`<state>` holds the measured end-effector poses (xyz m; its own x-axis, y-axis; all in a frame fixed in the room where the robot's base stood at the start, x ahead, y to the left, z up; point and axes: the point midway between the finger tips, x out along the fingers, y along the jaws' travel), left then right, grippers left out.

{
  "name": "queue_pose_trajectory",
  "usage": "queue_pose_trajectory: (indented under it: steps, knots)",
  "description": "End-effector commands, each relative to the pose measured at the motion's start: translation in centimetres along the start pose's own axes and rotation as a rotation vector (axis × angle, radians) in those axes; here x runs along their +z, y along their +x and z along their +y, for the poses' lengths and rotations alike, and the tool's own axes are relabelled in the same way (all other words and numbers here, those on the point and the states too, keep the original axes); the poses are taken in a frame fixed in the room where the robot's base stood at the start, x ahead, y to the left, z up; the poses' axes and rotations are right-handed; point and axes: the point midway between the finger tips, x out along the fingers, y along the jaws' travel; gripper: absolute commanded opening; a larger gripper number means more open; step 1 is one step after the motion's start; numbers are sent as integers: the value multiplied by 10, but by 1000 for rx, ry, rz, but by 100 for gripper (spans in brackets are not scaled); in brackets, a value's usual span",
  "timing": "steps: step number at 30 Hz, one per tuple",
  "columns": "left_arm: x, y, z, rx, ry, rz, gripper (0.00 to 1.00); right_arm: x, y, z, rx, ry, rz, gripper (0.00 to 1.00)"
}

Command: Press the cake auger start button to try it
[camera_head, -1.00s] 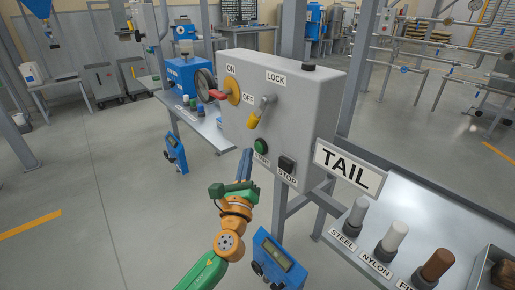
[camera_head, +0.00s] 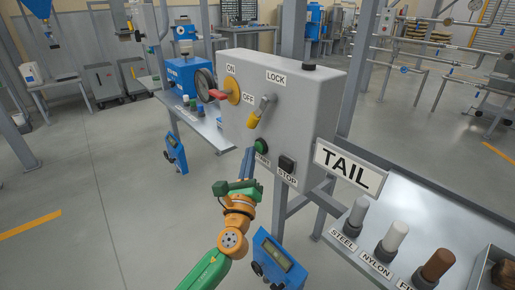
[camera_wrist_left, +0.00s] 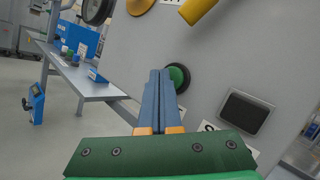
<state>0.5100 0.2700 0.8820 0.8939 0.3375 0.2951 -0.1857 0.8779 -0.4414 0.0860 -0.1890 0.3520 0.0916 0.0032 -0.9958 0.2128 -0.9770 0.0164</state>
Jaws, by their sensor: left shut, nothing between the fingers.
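The green start button (camera_head: 261,145) is on the lower front of a grey control box (camera_head: 240,118). It also shows in the left wrist view (camera_wrist_left: 180,77), partly hidden behind my fingers. My left gripper (camera_head: 249,151) is shut and empty, its blue fingertips just in front of and slightly left of the green button. I cannot tell whether they touch it. The button's label is partly covered by the fingers. A black stop button (camera_head: 286,164) sits to the right; it shows as a dark square in the wrist view (camera_wrist_left: 245,112). My right gripper is not in view.
Above the button are a yellow-handled lock lever (camera_head: 260,111) and a red-handled ON/OFF switch (camera_head: 220,95). A TAIL sign (camera_head: 348,168) and a shelf with steel, nylon and other test pieces (camera_head: 393,237) stand right. A blue handheld device (camera_head: 279,258) hangs below the box.

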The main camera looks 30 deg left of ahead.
Motion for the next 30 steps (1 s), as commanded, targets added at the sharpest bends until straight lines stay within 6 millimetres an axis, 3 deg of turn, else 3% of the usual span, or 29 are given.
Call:
queue_pose_trajectory:
  steps: [30]
  knots:
    - [-5,7,-5,0,-1,-1,0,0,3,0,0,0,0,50]
